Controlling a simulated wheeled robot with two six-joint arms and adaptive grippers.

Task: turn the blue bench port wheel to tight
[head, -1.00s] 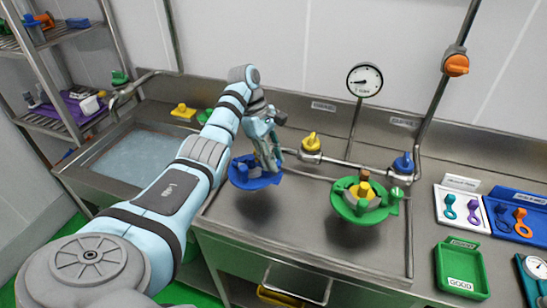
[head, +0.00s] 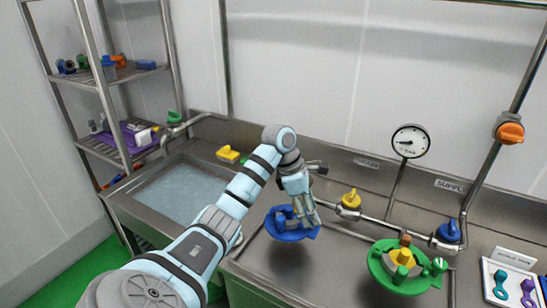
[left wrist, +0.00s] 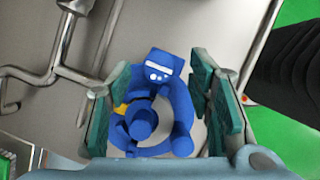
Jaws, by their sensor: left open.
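The blue bench port (head: 282,236) is a round dish-like fitting with raised blue parts, on the steel bench in the head view. My left gripper (head: 305,217) points down over its right side. In the left wrist view, the blue port (left wrist: 180,105) shows a ring, a round knob and a block with white marks. The open fingers of my left gripper (left wrist: 162,108) stand on either side of it, with gaps visible. A small yellow patch (left wrist: 121,109) shows at its left edge. I cannot tell whether a finger touches it. My right gripper is not in view.
A green port (head: 383,272) with a yellow knob stands to the right. Behind are a pipe with a yellow valve (head: 351,199), a blue valve (head: 448,232) and a gauge (head: 410,141). A sink (head: 185,190) lies left. A white tray (head: 494,291) is at far right.

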